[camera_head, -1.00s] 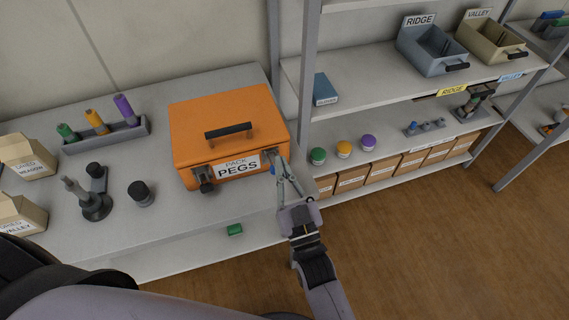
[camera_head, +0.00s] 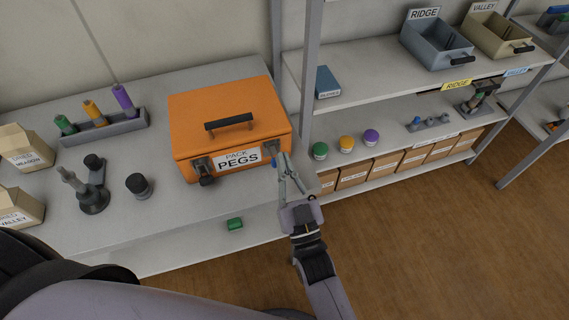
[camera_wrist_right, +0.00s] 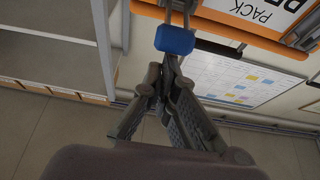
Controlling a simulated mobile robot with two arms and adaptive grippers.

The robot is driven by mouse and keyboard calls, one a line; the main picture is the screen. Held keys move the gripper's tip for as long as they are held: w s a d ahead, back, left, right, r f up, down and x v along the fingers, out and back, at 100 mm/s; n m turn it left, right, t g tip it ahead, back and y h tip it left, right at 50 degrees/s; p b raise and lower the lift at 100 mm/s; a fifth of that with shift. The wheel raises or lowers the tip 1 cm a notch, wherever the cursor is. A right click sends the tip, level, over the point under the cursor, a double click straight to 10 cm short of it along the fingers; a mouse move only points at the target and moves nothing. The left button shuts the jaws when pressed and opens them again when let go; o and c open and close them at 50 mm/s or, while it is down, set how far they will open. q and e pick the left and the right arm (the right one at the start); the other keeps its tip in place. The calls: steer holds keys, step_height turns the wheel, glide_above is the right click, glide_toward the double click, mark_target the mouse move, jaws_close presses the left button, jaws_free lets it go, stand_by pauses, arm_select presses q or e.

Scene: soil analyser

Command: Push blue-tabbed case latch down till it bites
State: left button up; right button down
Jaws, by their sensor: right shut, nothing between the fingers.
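The orange case (camera_head: 228,118) marked PEGS stands closed on the bench, with a black handle on its lid. The blue tab (camera_head: 274,160) of its right front latch shows at the case's front right corner, partly hidden by my gripper. In the right wrist view the blue tab (camera_wrist_right: 175,40) sits on a metal latch strip. My right gripper (camera_head: 282,157) is shut and empty, its tips right beside the tab. In the wrist view the fingertips (camera_wrist_right: 171,62) meet at the tab's edge; I cannot tell whether they touch. My left gripper is not in view.
A second, dark latch (camera_head: 205,172) is on the case's front left. The bench (camera_head: 165,215) also holds a rack (camera_head: 105,130) of coloured tubes, a dark stand (camera_head: 92,198) and cartons. A shelf post (camera_head: 309,70) rises close right of the case. A green block (camera_head: 235,223) lies below the bench front.

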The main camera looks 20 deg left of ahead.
steer(key=f+b, duration=0.1)
steer(key=b, duration=0.1)
steer(key=f+b, duration=0.1)
steer(key=shift+s+d+f, duration=0.15)
steer(key=shift+s+f, duration=0.1)
steer(key=shift+f, duration=0.1)
steer(key=shift+f+b, duration=1)
steer(key=shift+f, duration=0.25)
steer(key=shift+w+f+b, duration=0.15)
steer(key=shift+f+b, duration=0.25)
steer(key=shift+f, duration=0.1)
steer(key=shift+w+f+b, duration=0.15)
steer(key=shift+f+b, duration=0.2)
steer(key=shift+f, duration=0.15)
steer(key=shift+a+f, duration=0.1)
steer(key=shift+a, duration=0.1)
steer(key=shift+s+d+f, duration=0.1)
steer(key=shift+s+f, duration=0.05)
steer(key=v, duration=1.1)
steer(key=shift+s+f, duration=0.15)
steer(key=shift+f, duration=0.15)
